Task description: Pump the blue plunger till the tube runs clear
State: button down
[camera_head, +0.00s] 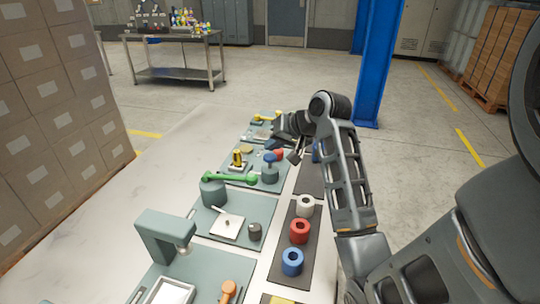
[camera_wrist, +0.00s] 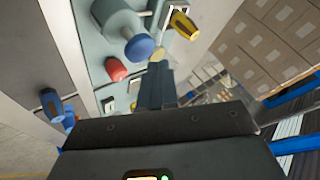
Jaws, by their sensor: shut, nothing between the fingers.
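The blue plunger (camera_head: 269,158) is a round blue knob on top of a grey cylinder, on a grey-green plate at the middle of the bench. In the wrist view its blue knob (camera_wrist: 138,47) shows large, just left of my fingertips. My gripper (camera_head: 272,143) is shut and empty, slightly behind and above the knob. Its fingers also show in the wrist view (camera_wrist: 157,72). They look apart from the knob, though the exact gap cannot be told. I cannot make out a tube or its contents.
A red knob (camera_head: 279,154) sits close to the plunger. A yellow-handled part (camera_head: 237,158) and a green lever (camera_head: 230,178) stand left and in front. White, red (camera_head: 299,231) and blue rings stand on a dark mat. Stacked cartons (camera_head: 52,110) rise at left.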

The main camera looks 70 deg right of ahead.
aim_at(270, 155)
jog(key=shift+f, duration=0.3)
jog(key=shift+f, duration=1.3)
dwell(1.2)
jog(key=shift+r, duration=0.15)
dwell(0.3)
jog(key=shift+r+p, duration=1.6)
jog(key=shift+p, duration=0.2)
jog(key=shift+r+p, duration=0.5)
jog(key=shift+r, duration=2)
jog(key=shift+s, duration=0.1)
